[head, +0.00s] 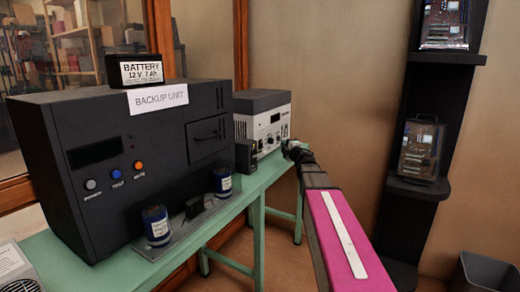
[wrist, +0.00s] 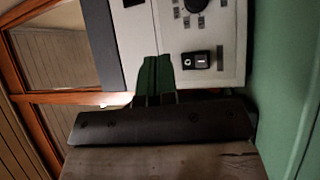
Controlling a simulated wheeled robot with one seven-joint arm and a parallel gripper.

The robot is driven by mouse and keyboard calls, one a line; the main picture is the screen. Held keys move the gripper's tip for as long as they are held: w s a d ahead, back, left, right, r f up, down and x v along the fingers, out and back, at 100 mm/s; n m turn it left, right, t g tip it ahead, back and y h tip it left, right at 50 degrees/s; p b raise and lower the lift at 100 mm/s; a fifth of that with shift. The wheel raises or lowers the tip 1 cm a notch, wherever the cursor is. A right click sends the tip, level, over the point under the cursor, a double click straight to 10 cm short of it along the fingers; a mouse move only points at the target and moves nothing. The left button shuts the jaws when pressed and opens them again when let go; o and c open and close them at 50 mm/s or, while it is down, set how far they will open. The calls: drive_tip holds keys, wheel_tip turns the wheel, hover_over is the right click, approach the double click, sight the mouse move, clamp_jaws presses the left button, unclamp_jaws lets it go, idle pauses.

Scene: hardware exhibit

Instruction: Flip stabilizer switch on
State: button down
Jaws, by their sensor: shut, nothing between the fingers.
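The stabilizer is a grey-and-white box (head: 262,115) on the green table, behind the large black backup unit. In the wrist view its pale front panel (wrist: 226,72) fills the upper middle, with a round black dial (wrist: 195,4) at the top edge. A black rocker switch (wrist: 196,60) with a small light mark sits below the dial; I cannot tell its position. My gripper (head: 289,146) is at the stabilizer's front. In the wrist view its dark green fingers (wrist: 156,60) are together and empty, left of the switch; contact with the panel is unclear.
The black backup unit (head: 60,165) stands on the green table (head: 195,235), carrying a battery (head: 140,70). Blue cylinders (head: 156,224) stand before it. A black shelf stand (head: 432,130) is at the right, and a grey bin (head: 485,273) is on the floor.

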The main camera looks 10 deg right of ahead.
drive_tip(key=shift+w+a+f, duration=0.5)
drive_tip(key=shift+w+a, duration=0.3)
drive_tip(key=shift+a, duration=0.3)
drive_tip(key=shift+w+a+f, duration=0.5)
drive_tip(key=shift+w+a, duration=0.3)
drive_tip(key=shift+a, duration=0.35)
drive_tip(key=shift+w+a+f, duration=0.5)
drive_tip(key=shift+w+a, duration=0.3)
drive_tip(key=shift+a, duration=0.3)
drive_tip(key=shift+w, duration=0.1)
drive_tip(key=shift+w+a+f, duration=0.15)
drive_tip(key=shift+a, duration=0.15)
drive_tip(key=shift+w+a+f, duration=0.1)
drive_tip(key=shift+w+a, duration=0.1)
drive_tip(key=shift+a, duration=0.1)
idle(0.5)
drive_tip(key=shift+s+d, duration=0.1)
drive_tip(key=shift+d, duration=0.05)
drive_tip(key=shift+s+d+r, duration=0.3)
drive_tip(key=shift+s+d, duration=0.05)
drive_tip(key=shift+d, duration=0.1)
idle(0.4)
